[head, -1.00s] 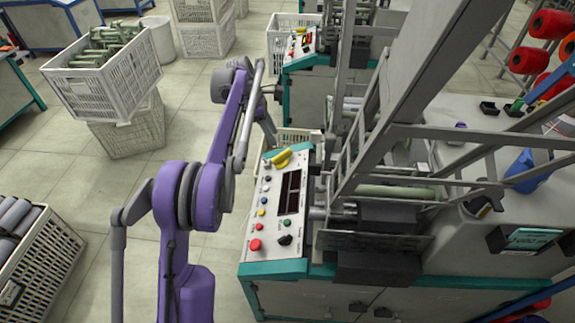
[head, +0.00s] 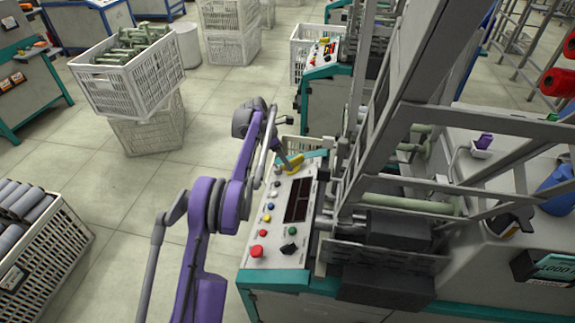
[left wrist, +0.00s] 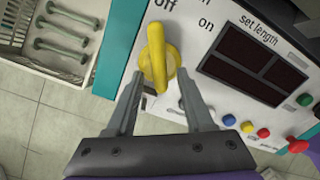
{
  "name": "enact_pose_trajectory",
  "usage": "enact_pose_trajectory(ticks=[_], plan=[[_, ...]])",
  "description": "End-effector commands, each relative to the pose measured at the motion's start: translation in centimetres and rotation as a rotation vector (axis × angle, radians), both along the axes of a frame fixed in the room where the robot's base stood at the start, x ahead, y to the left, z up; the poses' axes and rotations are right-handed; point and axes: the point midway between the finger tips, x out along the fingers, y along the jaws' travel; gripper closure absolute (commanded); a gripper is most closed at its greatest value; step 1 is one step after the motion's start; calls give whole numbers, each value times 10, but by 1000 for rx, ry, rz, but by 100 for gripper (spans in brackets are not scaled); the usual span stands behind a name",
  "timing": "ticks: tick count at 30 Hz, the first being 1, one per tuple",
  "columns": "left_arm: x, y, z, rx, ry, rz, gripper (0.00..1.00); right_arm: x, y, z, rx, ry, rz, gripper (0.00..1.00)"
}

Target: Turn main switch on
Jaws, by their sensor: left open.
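The main switch is a yellow rotary knob (head: 293,164) at the far end of the sloped white control panel (head: 262,232). In the left wrist view the yellow knob (left wrist: 155,58) stands upright in the picture. Its upper end is close to the printed word "off"; "on" is printed to its right. My left gripper (left wrist: 158,82) is open, with one finger on each side of the knob's lower end. I cannot tell whether either finger touches it. In the head view my left gripper (head: 286,161) is right at the knob. My right gripper is not seen.
A dark display (left wrist: 253,58) and several coloured buttons sit beside the knob. A red button (head: 258,251) is at the panel's near end. Metal frame bars (head: 365,130) rise right of the panel. A crate with greenish bobbins (left wrist: 62,35) stands beyond the panel.

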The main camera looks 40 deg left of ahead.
Motion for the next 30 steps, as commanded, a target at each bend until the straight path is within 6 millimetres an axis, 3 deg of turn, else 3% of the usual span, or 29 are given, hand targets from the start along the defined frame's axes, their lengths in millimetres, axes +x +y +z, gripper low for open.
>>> enact_pose_trajectory(ticks=[4, 13, 22, 30], plan=[[2, -4, -10, 0, 0, -1, 48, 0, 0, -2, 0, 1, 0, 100], [3, -5, -11, 0, 0, -1, 48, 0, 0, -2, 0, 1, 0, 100], [3, -5, -11, 1, -1, -1, 100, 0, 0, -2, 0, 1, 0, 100], [3, -5, -11, 1, -1, -3, 100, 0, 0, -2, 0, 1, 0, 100]])
